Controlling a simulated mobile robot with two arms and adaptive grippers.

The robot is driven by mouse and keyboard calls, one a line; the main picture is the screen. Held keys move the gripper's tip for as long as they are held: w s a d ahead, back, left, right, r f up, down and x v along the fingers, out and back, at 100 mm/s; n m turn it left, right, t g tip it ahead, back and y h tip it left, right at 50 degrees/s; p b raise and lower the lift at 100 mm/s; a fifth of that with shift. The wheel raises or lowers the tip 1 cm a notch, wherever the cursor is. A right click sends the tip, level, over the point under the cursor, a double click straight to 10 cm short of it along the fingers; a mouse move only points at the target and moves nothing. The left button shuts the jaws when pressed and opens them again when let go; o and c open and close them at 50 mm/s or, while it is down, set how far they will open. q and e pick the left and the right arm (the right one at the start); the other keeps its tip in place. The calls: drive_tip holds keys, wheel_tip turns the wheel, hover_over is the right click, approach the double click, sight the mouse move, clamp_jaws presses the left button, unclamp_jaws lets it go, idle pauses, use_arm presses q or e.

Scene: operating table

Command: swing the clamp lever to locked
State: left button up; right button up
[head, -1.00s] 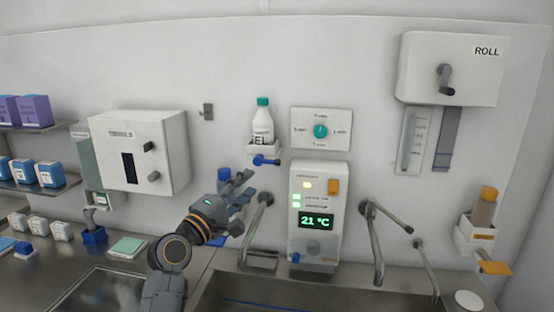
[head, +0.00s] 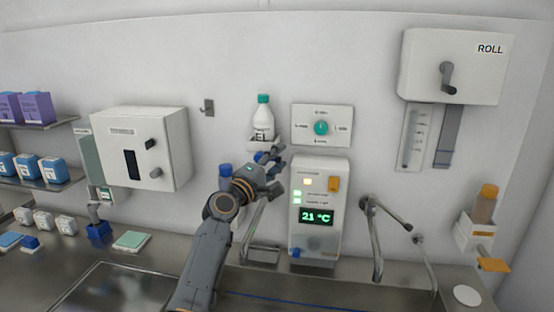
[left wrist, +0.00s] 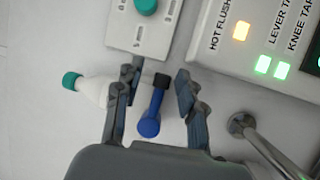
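A short blue lever (left wrist: 151,118) with a black end sticks out from the wall, below the white bottle with a green cap (head: 263,121). In the left wrist view the lever lies between the two fingers of my left gripper (left wrist: 157,76), with a gap to each finger. My left gripper is open, and in the head view it (head: 279,168) reaches up to the wall just below the bottle and hides most of the lever. No locked or unlocked mark for the lever can be read. My right gripper is not in view.
The dial panel (head: 341,114) and the control box with a 21 °C display (head: 298,236) are close on the right. A grey tap (head: 376,235) stands further right. A dispenser marked ROLL (head: 418,70) with a dark crank is at upper right. A white box (head: 110,142) with knobs hangs left.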

use_arm(q)
drive_tip(key=c, duration=0.7)
clamp_jaws()
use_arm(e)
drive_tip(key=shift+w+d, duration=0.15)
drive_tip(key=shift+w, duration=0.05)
